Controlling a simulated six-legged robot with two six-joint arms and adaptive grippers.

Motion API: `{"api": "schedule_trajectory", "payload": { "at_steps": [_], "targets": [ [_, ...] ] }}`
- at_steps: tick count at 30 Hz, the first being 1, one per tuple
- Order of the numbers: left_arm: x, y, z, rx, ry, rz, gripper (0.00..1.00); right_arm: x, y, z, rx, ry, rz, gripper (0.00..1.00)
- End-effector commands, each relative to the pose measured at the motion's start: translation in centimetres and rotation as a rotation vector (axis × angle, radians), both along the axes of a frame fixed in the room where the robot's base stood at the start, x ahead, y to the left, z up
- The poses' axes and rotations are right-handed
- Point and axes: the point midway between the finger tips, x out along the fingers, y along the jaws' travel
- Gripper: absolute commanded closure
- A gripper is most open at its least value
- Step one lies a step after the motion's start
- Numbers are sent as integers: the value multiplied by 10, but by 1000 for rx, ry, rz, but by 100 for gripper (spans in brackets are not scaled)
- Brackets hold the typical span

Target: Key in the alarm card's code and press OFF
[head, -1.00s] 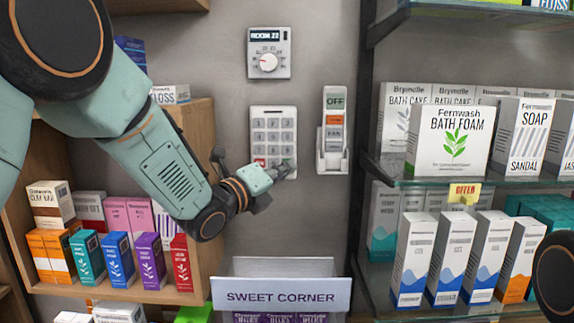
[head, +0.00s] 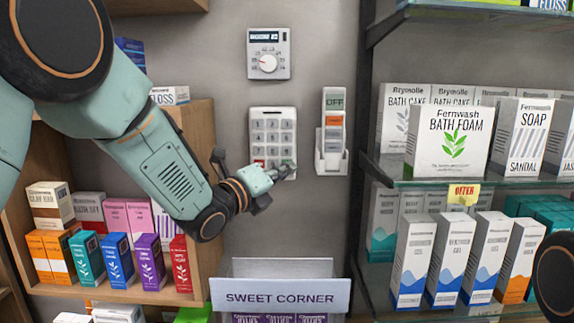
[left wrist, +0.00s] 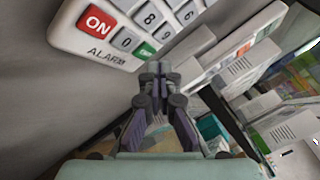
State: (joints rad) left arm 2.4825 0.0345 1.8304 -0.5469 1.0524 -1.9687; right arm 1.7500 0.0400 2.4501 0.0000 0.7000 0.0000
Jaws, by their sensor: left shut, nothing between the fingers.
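The white alarm keypad (head: 260,112) hangs on the grey wall, with rows of grey keys and a red key at the lower left. In the left wrist view the keypad (left wrist: 75,42) shows at the upper left, with a red ON key (left wrist: 96,20), a 0 key (left wrist: 126,40), a green key (left wrist: 146,50) and the word ALARM below. My left gripper (head: 287,169) is shut and empty at the keypad's lower right corner, by the green key. In the left wrist view its fingertips (left wrist: 158,70) are just below that key; I cannot tell whether they touch. No code card is recognisable.
A dial unit (head: 269,62) with a small display is above the keypad. Glass shelves (head: 460,183) with boxes stand at right, a wooden shelf (head: 205,150) at left, a SWEET CORNER sign (head: 281,296) below.

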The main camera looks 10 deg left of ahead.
Motion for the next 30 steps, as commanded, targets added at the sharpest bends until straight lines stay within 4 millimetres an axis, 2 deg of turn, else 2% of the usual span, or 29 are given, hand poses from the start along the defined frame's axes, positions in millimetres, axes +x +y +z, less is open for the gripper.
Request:
{"api": "schedule_trajectory", "payload": {
  "at_steps": [30],
  "targets": [
    [8, 2, 1, 0, 0, 0, 100, 0, 0, -6, 0, 0, 0, 60]
  ]
}}
